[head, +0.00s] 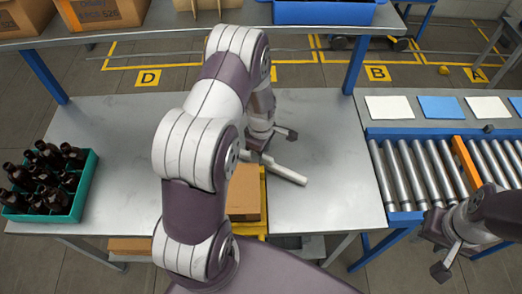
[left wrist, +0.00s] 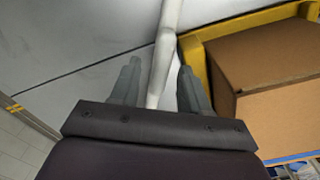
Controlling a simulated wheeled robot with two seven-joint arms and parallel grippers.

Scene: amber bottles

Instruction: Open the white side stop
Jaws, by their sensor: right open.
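The white side stop (head: 286,173) is a pale bar at the far end of the yellow frame (head: 263,190) in the head view. In the left wrist view the stop (left wrist: 165,50) runs between the fingers of my left gripper (left wrist: 160,85), with a visible gap on each side. My left gripper (head: 268,146) is open at the stop; its arm hides part of the frame. My right gripper (head: 440,250) is open and empty at the lower right, by the roller conveyor, far from the stop.
A cardboard box (head: 244,192) sits within the yellow frame. A green crate (head: 87,183) of several amber bottles stands at the left of the grey table (head: 110,120). The roller conveyor (head: 425,172) lies to the right. The table beyond the stop is clear.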

